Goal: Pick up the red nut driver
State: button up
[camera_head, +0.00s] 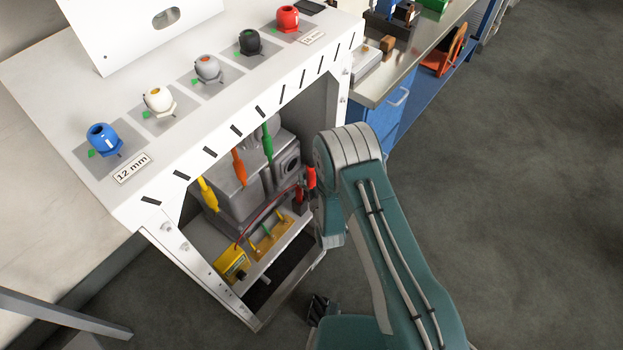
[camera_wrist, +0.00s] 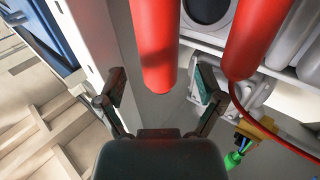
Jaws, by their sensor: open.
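A red cylinder (camera_wrist: 155,50), which looks like the handle of the red nut driver, hangs down at the top middle of the wrist view. My gripper (camera_wrist: 160,88) is open, with one finger on each side below and around its lower end. I cannot tell if either finger touches it. A second red cylinder (camera_wrist: 257,38) is to the right, outside the fingers, with a red cable by its lower end. In the head view, the red driver (camera_head: 310,178) hangs at the right side of the frame, partly hidden by my arm. My gripper cannot be made out there.
Yellow (camera_head: 209,194), orange (camera_head: 239,168) and green (camera_head: 267,143) drivers hang along the white dispenser frame (camera_head: 180,150). Its upright (camera_wrist: 92,45) is close left of my gripper. A grey machine (camera_head: 240,195) stands inside. Floor (camera_head: 510,180) is clear at right.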

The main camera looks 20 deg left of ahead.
jog(key=shift+x, duration=1.05)
jog(key=shift+c, duration=0.3)
grip_shut()
jog(key=shift+r, duration=0.1)
